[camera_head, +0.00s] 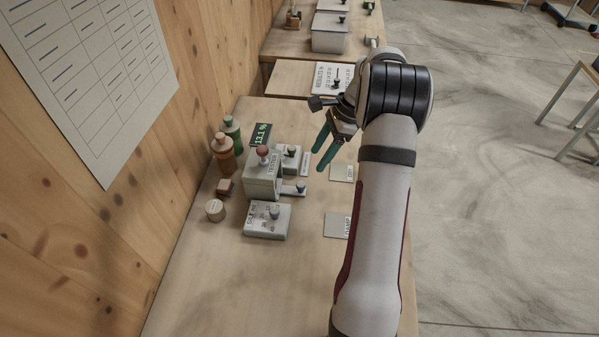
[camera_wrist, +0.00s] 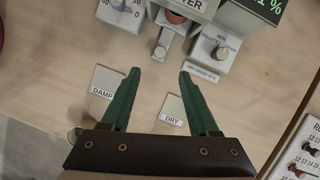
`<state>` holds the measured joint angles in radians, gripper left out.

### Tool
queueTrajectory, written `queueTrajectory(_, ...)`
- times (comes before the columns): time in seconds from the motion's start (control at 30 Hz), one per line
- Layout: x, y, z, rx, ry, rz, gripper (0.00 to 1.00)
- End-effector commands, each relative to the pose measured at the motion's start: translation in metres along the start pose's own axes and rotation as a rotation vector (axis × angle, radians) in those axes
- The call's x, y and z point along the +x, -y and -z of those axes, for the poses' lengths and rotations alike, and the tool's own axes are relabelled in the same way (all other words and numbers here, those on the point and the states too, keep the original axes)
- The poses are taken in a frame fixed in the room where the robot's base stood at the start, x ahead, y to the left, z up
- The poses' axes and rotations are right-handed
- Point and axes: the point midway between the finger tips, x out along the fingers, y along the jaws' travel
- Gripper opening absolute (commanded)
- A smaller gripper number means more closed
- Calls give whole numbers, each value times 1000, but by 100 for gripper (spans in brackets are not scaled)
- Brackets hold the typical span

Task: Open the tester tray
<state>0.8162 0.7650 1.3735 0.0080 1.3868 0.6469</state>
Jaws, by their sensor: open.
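The tester (camera_head: 262,184) is a grey box with a red knob on top, on the bench left of my gripper (camera_head: 318,160). The tester tray (camera_head: 289,190) juts from its side as a low, narrow grey piece with a small grey knob. In the wrist view the tray (camera_wrist: 169,42) sticks out below the tester's label, and its knob shows near the tray's front end. My gripper (camera_wrist: 159,75) is open and empty, its two green fingers apart. The fingertips point toward the tray, with the knob lying between their lines and beyond them. I see no contact.
A dial box (camera_head: 267,222) and a smaller knobbed box (camera_head: 291,160) flank the tester. A display (camera_head: 261,134) reads 13.1 %. Two bottles (camera_head: 222,152) stand behind. Flat DRY (camera_wrist: 172,110) and DAMP (camera_wrist: 106,80) plates lie before it. Wooden wall is at left.

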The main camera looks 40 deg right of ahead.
Motion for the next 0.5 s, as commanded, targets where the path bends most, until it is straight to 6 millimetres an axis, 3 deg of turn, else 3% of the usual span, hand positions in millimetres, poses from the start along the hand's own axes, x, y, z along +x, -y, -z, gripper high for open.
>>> queueTrajectory(0.2, 64, -1, -1, -2, 1, -4, 61)
queueTrajectory(0.33, 88, -1, -1, -3, 0, -3, 61)
queueTrajectory(0.5, 100, 0, -1, -3, -1, -1, 61)
